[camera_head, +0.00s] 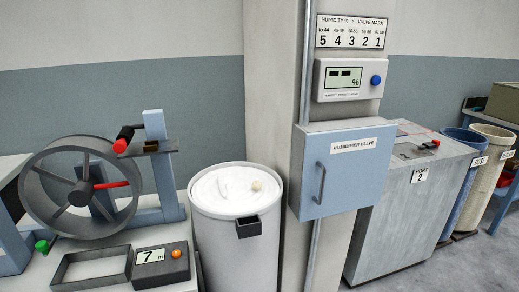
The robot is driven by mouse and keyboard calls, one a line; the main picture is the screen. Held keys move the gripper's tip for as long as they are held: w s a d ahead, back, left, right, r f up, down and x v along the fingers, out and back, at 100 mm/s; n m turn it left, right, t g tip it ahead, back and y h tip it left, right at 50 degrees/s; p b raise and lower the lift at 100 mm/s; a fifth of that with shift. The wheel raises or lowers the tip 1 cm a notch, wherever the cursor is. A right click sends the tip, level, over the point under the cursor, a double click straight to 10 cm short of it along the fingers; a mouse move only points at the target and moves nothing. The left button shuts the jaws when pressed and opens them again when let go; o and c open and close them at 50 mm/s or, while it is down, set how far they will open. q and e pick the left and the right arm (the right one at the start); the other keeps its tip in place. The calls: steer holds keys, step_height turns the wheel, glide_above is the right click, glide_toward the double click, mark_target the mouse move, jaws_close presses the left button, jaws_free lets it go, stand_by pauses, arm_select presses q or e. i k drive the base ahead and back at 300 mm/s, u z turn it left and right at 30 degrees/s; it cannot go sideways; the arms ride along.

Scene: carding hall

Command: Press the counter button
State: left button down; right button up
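The counter (160,268) is a dark box at the front edge of the bench at lower left. Its display reads "7 m", and a round orange button (176,253) sits on its top face to the right of the display. Nothing touches or covers the button. Whether it is pressed in cannot be told. Neither of my grippers is in view.
A blue button (376,80) is on the humidity panel (347,66), above a blue valve cabinet (345,165).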

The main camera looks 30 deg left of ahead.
mark_target(176, 254)
steer(key=u, duration=0.9)
steer(key=i, duration=0.9)
steer(key=u, duration=0.6)
